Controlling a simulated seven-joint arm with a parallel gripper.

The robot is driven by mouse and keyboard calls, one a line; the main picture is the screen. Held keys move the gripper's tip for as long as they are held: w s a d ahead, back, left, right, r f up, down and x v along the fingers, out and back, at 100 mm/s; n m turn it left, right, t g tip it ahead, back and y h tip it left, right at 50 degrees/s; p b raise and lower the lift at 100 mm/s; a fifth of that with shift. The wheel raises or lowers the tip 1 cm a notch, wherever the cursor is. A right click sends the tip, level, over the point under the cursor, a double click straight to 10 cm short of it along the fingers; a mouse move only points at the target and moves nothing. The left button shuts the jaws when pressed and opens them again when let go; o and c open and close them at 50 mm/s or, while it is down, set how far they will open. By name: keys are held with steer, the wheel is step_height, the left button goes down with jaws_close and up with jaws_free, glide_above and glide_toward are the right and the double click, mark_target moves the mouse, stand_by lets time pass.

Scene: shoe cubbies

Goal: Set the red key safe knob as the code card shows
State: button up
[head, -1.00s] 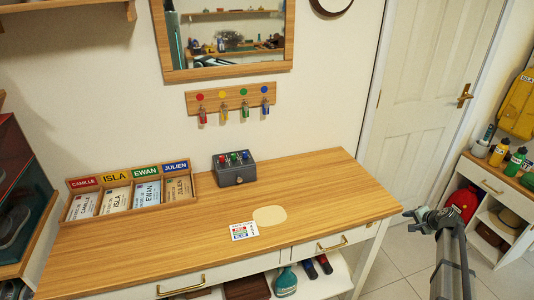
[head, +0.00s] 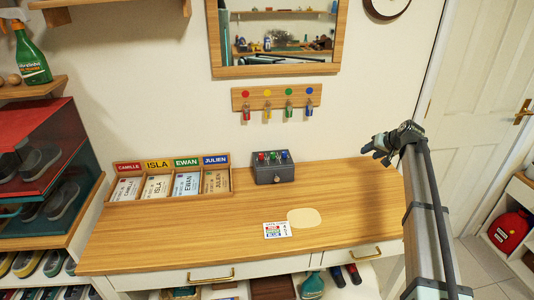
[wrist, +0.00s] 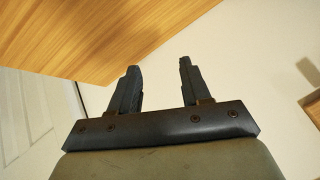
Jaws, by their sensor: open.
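The key safe (head: 273,172) is a dark grey box standing at the back of the wooden table, below the key rack. On its top are a red knob (head: 261,156), a green knob (head: 272,156) and a blue knob (head: 284,155); their settings are too small to read. The code card (head: 277,230) lies flat near the table's front, with coloured rows too small to read. My gripper (head: 378,148) is at the table's right end, well right of the key safe. In the wrist view my gripper (wrist: 157,85) has its two fingers apart with nothing between them.
A card tray (head: 170,199) with name cards stands left of the key safe. A key rack (head: 278,98) with hanging keys and a mirror (head: 276,35) are on the wall. A pale oval mat (head: 303,218) lies beside the card. The table's right part is clear.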

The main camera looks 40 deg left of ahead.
steer(key=s+a+r+n+g+h, duration=0.1)
steer(key=s+a+r+n, duration=0.15)
steer(key=s+a, duration=0.4)
steer(key=s+a+r+n+g, duration=0.1)
steer(key=s+a+r+n, duration=0.15)
steer(key=a, duration=0.75)
steer(key=n+g+h, duration=0.2)
steer(key=n, duration=0.4)
glide_toward(262, 155)
steer(key=shift+t, duration=0.3)
steer(key=x, duration=0.9)
steer(key=shift+s+a+r, duration=0.1)
steer(key=shift+s+a, duration=0.05)
steer(key=shift+a, duration=0.05)
steer(key=shift+c, duration=0.4)
jaws_close()
